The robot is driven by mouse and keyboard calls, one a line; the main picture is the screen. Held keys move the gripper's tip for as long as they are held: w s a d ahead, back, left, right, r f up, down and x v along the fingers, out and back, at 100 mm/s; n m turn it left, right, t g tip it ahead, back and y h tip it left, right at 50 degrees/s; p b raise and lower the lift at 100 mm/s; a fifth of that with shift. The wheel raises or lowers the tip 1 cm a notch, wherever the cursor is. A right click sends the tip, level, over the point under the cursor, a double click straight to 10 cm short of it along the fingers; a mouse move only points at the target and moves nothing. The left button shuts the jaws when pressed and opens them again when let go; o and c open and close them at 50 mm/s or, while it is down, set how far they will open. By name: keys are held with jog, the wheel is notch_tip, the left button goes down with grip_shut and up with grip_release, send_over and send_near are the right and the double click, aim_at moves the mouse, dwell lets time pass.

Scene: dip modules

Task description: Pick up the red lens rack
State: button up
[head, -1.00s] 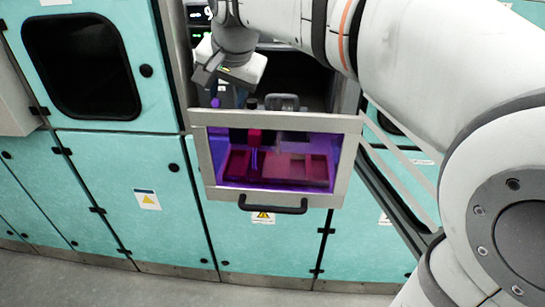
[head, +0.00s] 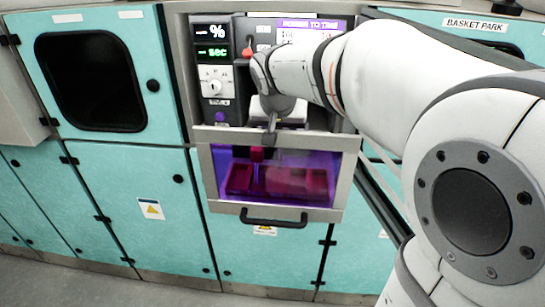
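Behind a tinted, purple-lit window, red shapes (head: 290,182) sit low inside the machine's compartment. I cannot tell which of them, if any, is the red lens rack. A smaller dark red block (head: 257,154) shows at the window's upper left. The arm reaches in from the right to the opening above the window. My gripper's fingers are not clearly seen; the wrist (head: 278,104) and a grey part pointing down stand in front of the control panel, at the window frame's top edge. Whether anything is held is hidden.
The framed window (head: 349,180) has a black handle (head: 273,217) below it. A control panel (head: 214,70) with displays and a dial stands above. Teal cabinets (head: 60,200) flank the machine on both sides. A small dark window (head: 90,80) is at upper left.

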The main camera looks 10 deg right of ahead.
grip_shut()
dwell(0.4)
jog(key=shift+r, duration=0.1)
